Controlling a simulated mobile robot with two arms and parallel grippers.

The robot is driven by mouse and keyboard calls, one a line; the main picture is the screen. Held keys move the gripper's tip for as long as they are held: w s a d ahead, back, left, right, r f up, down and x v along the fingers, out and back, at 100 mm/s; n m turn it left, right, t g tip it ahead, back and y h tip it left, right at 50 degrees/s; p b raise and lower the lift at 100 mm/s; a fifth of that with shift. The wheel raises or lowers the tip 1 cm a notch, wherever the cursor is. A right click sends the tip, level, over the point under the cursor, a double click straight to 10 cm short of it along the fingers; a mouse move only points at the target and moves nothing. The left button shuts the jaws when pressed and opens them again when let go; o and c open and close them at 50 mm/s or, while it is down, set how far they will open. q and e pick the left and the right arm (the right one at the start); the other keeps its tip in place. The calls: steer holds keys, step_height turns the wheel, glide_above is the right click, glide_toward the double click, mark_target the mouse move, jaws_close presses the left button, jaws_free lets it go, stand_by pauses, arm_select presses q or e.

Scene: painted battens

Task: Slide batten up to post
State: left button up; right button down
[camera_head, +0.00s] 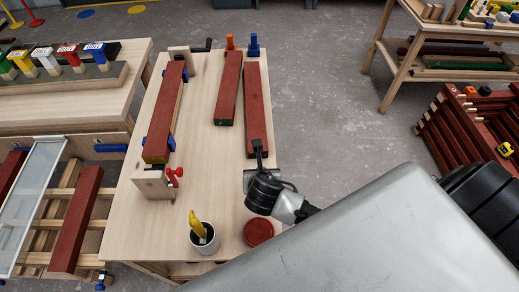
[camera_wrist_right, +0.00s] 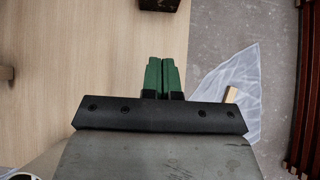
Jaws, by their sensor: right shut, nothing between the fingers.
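A long red batten (camera_head: 258,105) lies lengthwise on the light wooden table (camera_head: 210,130), right of a second red batten (camera_head: 228,90). A blue post (camera_head: 253,46) stands off the right batten's far end and an orange post (camera_head: 230,42) off the other's. Any small gap at the posts is too fine to tell. My right gripper (camera_head: 258,146) is at the right batten's near end. In the right wrist view its green fingertips (camera_wrist_right: 165,62) are shut together and empty, a short gap below the dark batten end (camera_wrist_right: 159,4). My left gripper is not in view.
A cup with a yellow brush (camera_head: 203,238) and a round red lid (camera_head: 258,232) stand near the front. The table's right edge is close.

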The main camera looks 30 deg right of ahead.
mark_target(259, 132)
steer(key=x, duration=0.8)
steer(key=shift+w+f, duration=0.2)
steer(key=w, duration=0.1)
steer(key=w+d, duration=0.1)
steer(key=w, duration=0.1)
steer(key=shift+d+f, duration=0.15)
steer(key=shift+d, duration=0.15)
steer(key=shift+w+d, duration=0.2)
steer(key=shift+w, duration=0.3)
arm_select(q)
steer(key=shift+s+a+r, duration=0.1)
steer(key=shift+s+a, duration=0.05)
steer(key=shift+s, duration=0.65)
arm_select(e)
steer(key=w+d, duration=0.1)
steer(key=w, duration=0.2)
steer(key=w+d, duration=0.3)
steer(key=w, duration=0.2)
steer(key=shift+w+d, duration=0.15)
steer(key=shift+w, duration=0.15)
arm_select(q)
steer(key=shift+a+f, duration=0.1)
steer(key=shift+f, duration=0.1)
